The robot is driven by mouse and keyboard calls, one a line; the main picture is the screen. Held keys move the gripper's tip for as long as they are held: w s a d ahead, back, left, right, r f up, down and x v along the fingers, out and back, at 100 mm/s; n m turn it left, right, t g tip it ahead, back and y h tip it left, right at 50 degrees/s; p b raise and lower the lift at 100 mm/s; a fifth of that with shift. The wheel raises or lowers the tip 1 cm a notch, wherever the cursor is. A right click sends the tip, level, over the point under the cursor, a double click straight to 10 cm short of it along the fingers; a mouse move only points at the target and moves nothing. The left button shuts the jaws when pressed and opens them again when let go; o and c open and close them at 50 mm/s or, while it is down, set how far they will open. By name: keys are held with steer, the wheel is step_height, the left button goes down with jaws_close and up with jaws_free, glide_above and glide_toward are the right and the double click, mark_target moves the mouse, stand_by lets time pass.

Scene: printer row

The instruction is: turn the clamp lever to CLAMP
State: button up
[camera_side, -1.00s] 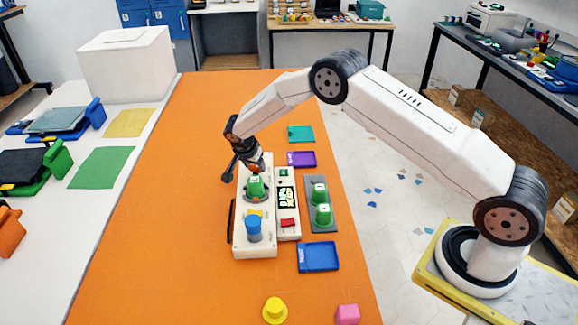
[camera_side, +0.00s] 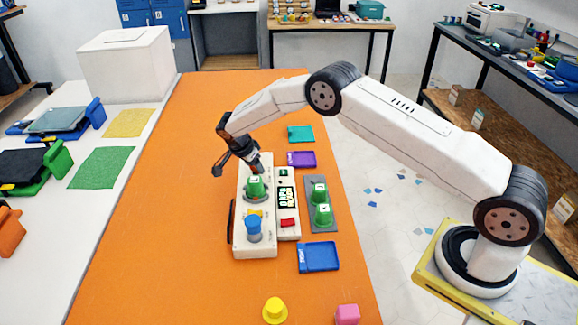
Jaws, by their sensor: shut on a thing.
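The pale machine (camera_side: 243,245) stands on the orange table, with a green piece (camera_side: 256,187) seated on a grey round base near its far end. My gripper (camera_side: 256,168) is at the far end of the machine, just behind the green piece. It is shut on the clamp lever, which the fingers almost wholly hide. The lever's exact angle and any CLAMP marking are too small or covered to read. A blue round piece (camera_side: 254,229) stands on the machine's near end.
A panel with a lit display (camera_side: 286,197) and red button (camera_side: 288,222) adjoins the machine's right side. Beyond it is a grey holder (camera_side: 333,222) with two green pieces. Blue (camera_side: 319,257), purple (camera_side: 302,160) and teal (camera_side: 301,134) trays lie nearby. The table's left side is clear.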

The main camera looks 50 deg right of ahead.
steer(key=o, duration=1.3)
steer(key=v, duration=0.7)
steer(key=shift+a+r, duration=0.15)
steer(key=shift+r, duration=0.25)
